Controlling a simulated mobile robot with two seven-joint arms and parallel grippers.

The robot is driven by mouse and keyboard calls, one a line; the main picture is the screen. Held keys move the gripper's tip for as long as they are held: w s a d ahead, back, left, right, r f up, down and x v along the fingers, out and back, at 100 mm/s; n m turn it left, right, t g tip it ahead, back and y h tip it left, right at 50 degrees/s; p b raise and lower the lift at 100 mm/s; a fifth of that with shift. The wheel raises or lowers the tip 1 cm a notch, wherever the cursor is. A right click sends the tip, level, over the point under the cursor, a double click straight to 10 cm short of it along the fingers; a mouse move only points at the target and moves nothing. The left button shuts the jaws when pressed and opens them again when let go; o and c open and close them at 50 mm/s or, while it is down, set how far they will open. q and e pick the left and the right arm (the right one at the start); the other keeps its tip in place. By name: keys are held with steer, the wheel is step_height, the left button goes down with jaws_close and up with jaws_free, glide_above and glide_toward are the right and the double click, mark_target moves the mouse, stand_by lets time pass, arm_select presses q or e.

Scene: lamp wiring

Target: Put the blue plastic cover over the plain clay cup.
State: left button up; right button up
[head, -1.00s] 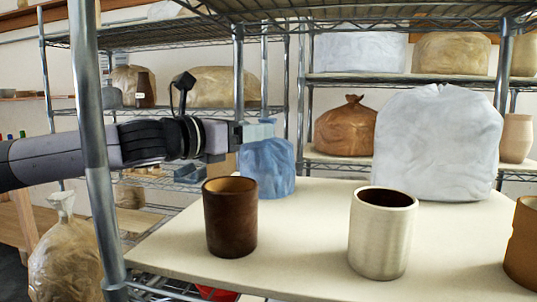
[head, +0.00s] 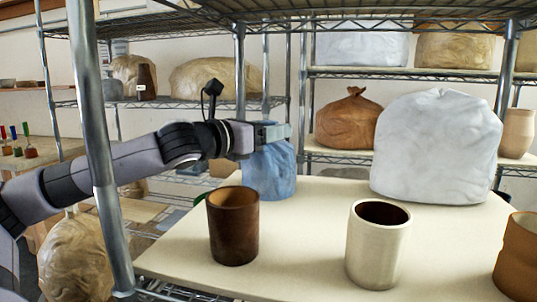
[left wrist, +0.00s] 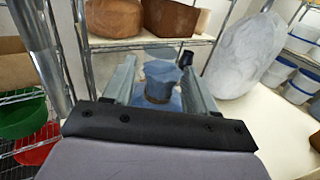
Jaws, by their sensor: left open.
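The blue plastic cover (head: 270,172) stands on the pale shelf board behind the dark brown cup (head: 233,228). A cream cup (head: 377,247) with a dark inside stands right of centre, and an orange-brown clay cup (head: 518,258) is cut off at the right edge. I cannot tell for sure which is the plain one. My left gripper (head: 282,134) is at the top of the blue cover. In the left wrist view its open fingers lie either side of the blue cover (left wrist: 162,82); contact is unclear. My right gripper is not in view.
A large whitish wrapped bundle (head: 437,150) stands on the board to the right of the blue cover. A metal shelf post (head: 93,150) rises at the left, close to my left arm. A wire shelf (head: 370,12) hangs above. Bare board lies between the cups.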

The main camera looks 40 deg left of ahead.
arm_select(q)
jaws_close()
steer(key=shift+r, duration=0.1)
